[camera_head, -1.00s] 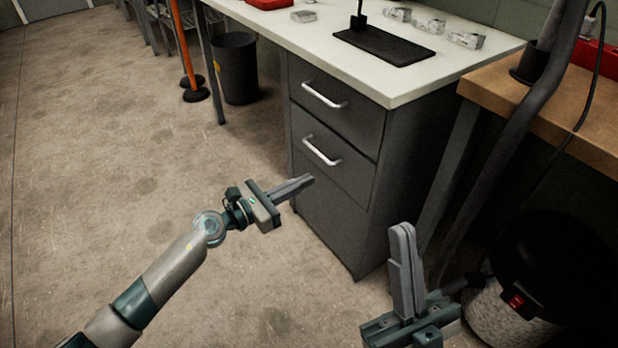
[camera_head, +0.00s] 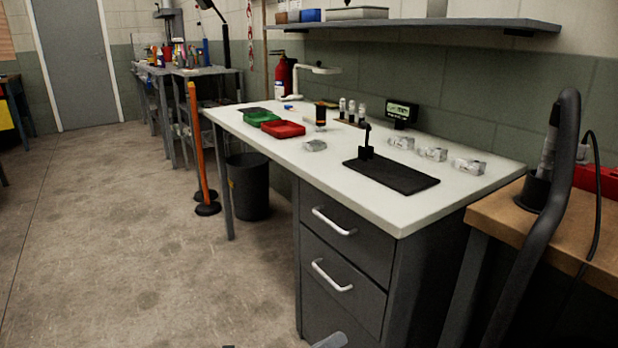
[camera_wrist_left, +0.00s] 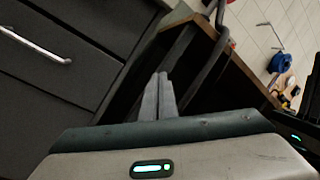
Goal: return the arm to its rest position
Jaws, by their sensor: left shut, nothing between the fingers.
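Only the grey fingertips of my left gripper (camera_head: 331,341) show in the head view, at the bottom edge in front of the drawer cabinet. In the left wrist view the two fingers of my left gripper (camera_wrist_left: 158,97) are together with nothing between them. They point towards the gap between the drawer cabinet (camera_wrist_left: 60,70) and the wooden bench (camera_wrist_left: 235,75). The rest of the left arm is out of the head view. My right gripper does not show in the head view.
The white-topped table (camera_head: 375,215) carries a black mat (camera_head: 400,178), a red tray (camera_head: 283,129), a green tray (camera_head: 258,118) and several clear blocks. A black bin (camera_head: 249,188) and an orange post (camera_head: 197,140) stand left of it. The floor at left is clear.

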